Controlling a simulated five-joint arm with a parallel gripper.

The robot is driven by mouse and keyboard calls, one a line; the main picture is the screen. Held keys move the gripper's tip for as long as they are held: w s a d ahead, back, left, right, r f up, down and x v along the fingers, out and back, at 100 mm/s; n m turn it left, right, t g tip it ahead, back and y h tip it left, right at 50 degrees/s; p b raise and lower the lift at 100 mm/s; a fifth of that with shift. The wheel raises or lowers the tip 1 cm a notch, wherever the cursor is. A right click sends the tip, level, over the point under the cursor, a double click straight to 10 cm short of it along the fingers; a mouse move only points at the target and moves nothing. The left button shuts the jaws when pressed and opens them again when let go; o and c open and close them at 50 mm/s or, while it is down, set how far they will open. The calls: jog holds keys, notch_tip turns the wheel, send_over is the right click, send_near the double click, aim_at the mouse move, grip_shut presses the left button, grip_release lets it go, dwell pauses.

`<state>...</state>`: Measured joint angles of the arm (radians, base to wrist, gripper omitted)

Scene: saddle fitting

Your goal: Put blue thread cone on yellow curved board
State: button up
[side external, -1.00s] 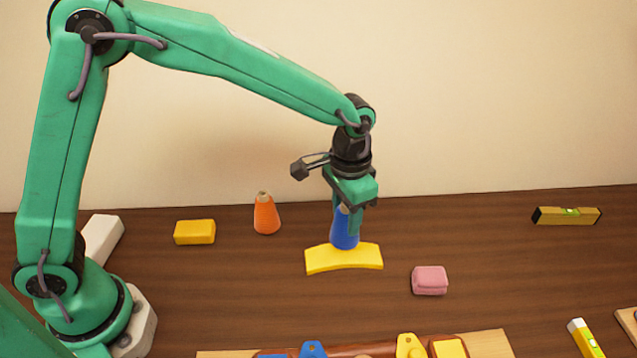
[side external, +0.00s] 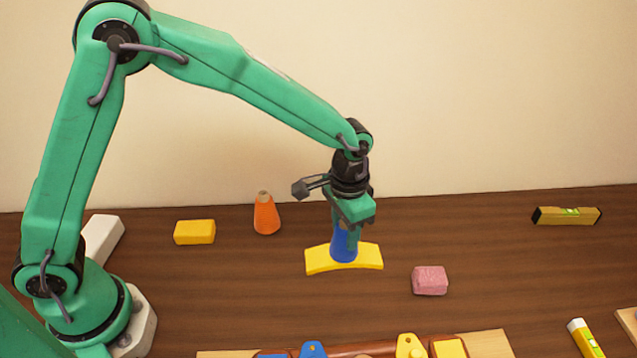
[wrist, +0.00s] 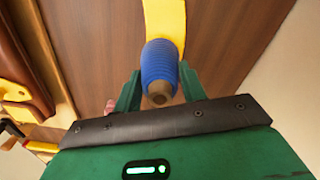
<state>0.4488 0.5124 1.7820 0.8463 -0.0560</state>
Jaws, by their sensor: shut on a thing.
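The blue thread cone (side external: 344,246) is upright between the fingers of my gripper (side external: 347,238). In the wrist view the cone (wrist: 159,68) shows its ribbed blue side and tan tip, with a finger of my gripper (wrist: 159,88) on each side. The gripper is shut on it. The yellow curved board (side external: 318,261) lies on the table; it also shows in the wrist view (wrist: 166,18), partly hidden by the cone. The cone's base overlaps the middle of the board in the side view and appears to touch its top.
An orange cone (side external: 266,216) and a yellow block (side external: 194,232) stand to the left. A pink block (side external: 430,281) lies right of the board. A spirit level (side external: 567,216) lies at the far right. A wooden tray (side external: 488,343) with tools lies at the front.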

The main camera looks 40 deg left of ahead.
jog(key=o, duration=1)
jog(key=shift+r, duration=0.1)
notch_tip(320, 180, up, 12)
dwell(0.6)
jog(key=s+a+r+n+t, duration=0.25)
jog(key=s+a+r, duration=0.5)
jog(key=a, duration=0.55)
jog(key=s+a+t, duration=0.1)
jog(key=s+a, duration=0.1)
jog(key=s, duration=0.2)
jog(key=s+a+f+n+t, duration=0.1)
jog(key=s+a, duration=0.1)
jog(key=s, duration=0.2)
jog(key=s+a+n+t, duration=0.1)
jog(key=s+a, duration=0.2)
jog(key=s, duration=0.1)
jog(key=shift+a+f, duration=0.1)
jog(key=shift+f, duration=0.2)
